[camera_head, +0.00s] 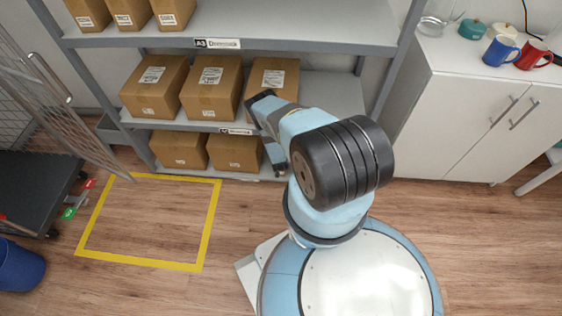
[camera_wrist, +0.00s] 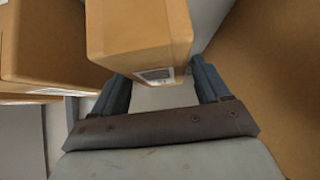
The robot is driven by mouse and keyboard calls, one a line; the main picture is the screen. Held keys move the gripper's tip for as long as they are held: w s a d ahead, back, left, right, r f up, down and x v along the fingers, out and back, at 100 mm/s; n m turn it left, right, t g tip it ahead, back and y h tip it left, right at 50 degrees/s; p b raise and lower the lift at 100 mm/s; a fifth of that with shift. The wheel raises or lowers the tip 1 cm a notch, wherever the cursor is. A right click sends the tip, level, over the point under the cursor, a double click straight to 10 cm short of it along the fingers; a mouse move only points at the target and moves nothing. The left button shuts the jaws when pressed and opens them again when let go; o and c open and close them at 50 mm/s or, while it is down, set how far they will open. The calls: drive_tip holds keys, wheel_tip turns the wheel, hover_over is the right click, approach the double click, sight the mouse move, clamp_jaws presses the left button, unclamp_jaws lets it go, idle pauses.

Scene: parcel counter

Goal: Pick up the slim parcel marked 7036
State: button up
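My gripper (camera_wrist: 160,75) has its two blue fingers spread apart. A narrow brown parcel (camera_wrist: 140,30) with a white label stands right at the fingertips, and its lower end covers part of the left finger. The right finger lies close by its right edge. Bare surface shows between the fingers below the parcel, and I see no clear grip on it. The label is too blurred to read, so I cannot confirm 7036.
Brown boxes crowd the wrist view at left (camera_wrist: 45,40) and right (camera_wrist: 275,90). The shelving holds boxes on its middle (camera_head: 210,88) and bottom (camera_head: 180,148) levels. A white cabinet (camera_head: 470,115) stands right. A yellow floor outline (camera_head: 150,262) is empty; a mesh cart (camera_head: 60,110) stands left.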

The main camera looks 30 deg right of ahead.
clamp_jaws()
idle(0.5)
